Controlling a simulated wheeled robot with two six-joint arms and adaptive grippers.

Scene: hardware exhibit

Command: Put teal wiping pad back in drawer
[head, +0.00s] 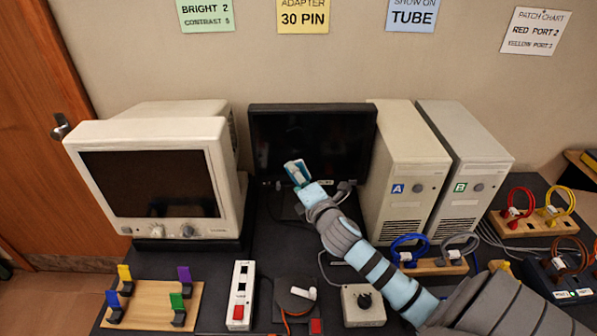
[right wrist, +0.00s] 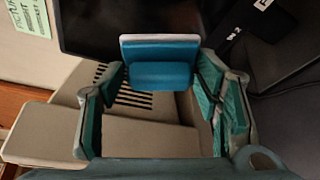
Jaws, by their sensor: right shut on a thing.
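The wiping pad (head: 297,172) is teal-blue with a pale backing. It is held up in front of the dark flat screen in the head view. It shows between my fingers in the right wrist view (right wrist: 160,73). My right gripper (head: 301,181) is shut on the pad, with one finger on either side of it in the wrist view. My left gripper is not in view. I cannot make out a drawer in either view.
A beige CRT monitor (head: 148,185) stands left of my right gripper, and a black flat screen (head: 312,140) is behind it. Two beige towers (head: 406,170) stand to the right. A wooden board with coloured clips (head: 152,305), a switch strip (head: 241,295) and a knob box (head: 363,305) line the front.

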